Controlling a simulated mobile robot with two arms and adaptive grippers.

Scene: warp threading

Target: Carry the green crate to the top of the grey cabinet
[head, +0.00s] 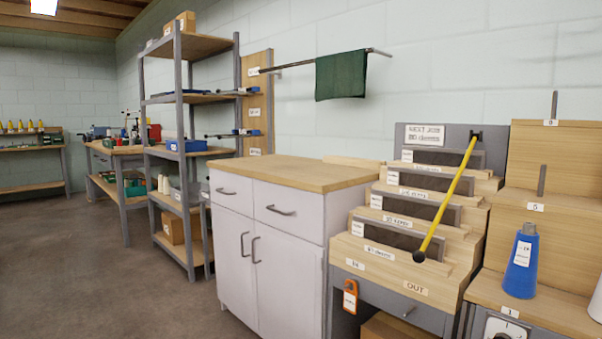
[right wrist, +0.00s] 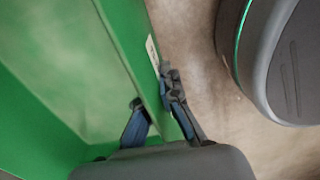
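The green crate (right wrist: 45,75) fills the left of the right wrist view, with a pale label on its outer side. My right gripper (right wrist: 154,98) has one finger on each side of the crate's wall and looks shut on it. The crate is not in the head view. The grey cabinet (head: 289,234) stands in the middle of the head view, pale grey with two drawers, doors and a wooden top (head: 285,172). Its top is bare. My left gripper is in neither view.
A stepped wooden rack (head: 415,235) with a yellow rod (head: 448,200) stands right of the cabinet. Metal shelving (head: 187,130) stands to its left. A green cloth (head: 340,75) hangs on a wall rail above. Open floor (head: 110,275) lies at front left.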

